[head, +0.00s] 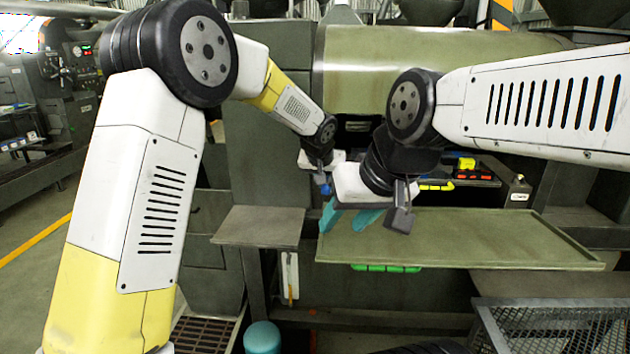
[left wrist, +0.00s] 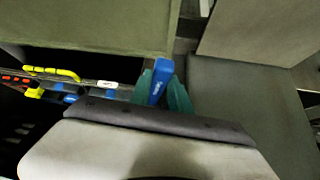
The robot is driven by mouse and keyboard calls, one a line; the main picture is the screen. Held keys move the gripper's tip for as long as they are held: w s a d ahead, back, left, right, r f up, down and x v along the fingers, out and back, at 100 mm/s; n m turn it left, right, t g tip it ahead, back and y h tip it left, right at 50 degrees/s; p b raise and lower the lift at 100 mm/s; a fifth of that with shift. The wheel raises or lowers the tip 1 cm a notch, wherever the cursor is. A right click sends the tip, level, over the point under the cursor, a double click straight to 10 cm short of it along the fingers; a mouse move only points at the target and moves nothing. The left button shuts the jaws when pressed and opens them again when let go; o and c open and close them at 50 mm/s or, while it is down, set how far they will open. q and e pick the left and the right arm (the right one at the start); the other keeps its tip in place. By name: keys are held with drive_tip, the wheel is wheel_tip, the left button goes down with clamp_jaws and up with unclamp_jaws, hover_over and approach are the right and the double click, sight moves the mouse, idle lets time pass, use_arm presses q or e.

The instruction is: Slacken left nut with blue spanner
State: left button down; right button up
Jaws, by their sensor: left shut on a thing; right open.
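My left gripper (head: 322,178) is in the middle of the head view, in front of the machine. In the left wrist view its teal fingers are shut on the blue spanner (left wrist: 157,80), with the blue part standing up between them. Only a small blue bit of the spanner (head: 325,189) shows in the head view; its jaw end is hidden. My right gripper (head: 349,216) is open and empty, nearer the camera, with teal fingers pointing down over the left end of the green tray. I cannot make out the left nut in either view.
The flat green tray (head: 470,240) is bare. A small grey shelf (head: 258,226) lies to its left. A wire mesh basket (head: 560,325) stands at lower right.

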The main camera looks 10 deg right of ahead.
use_arm(q)
drive_tip(key=shift+f, duration=0.45)
idle(0.6)
idle(0.4)
drive_tip(key=shift+s+d+n+y, duration=0.2)
drive_tip(key=shift+d+n, duration=0.2)
drive_tip(key=shift+d, duration=0.1)
drive_tip(key=shift+s+d+n+y, duration=0.15)
drive_tip(key=shift+d+n+y, duration=0.05)
drive_tip(key=shift+d+n, duration=0.25)
drive_tip(key=shift+d, duration=0.1)
drive_tip(key=shift+s+d+n+t+y, duration=0.15)
drive_tip(key=shift+d+n+y, duration=0.1)
drive_tip(key=shift+d+n, duration=0.2)
drive_tip(key=shift+s+d+n+t+y, duration=0.15)
drive_tip(key=shift+d+n+y, duration=0.15)
drive_tip(key=shift+d, duration=0.2)
drive_tip(key=shift+d+n+y, duration=0.45)
drive_tip(key=shift+d+n, duration=0.35)
drive_tip(key=shift+d, duration=0.2)
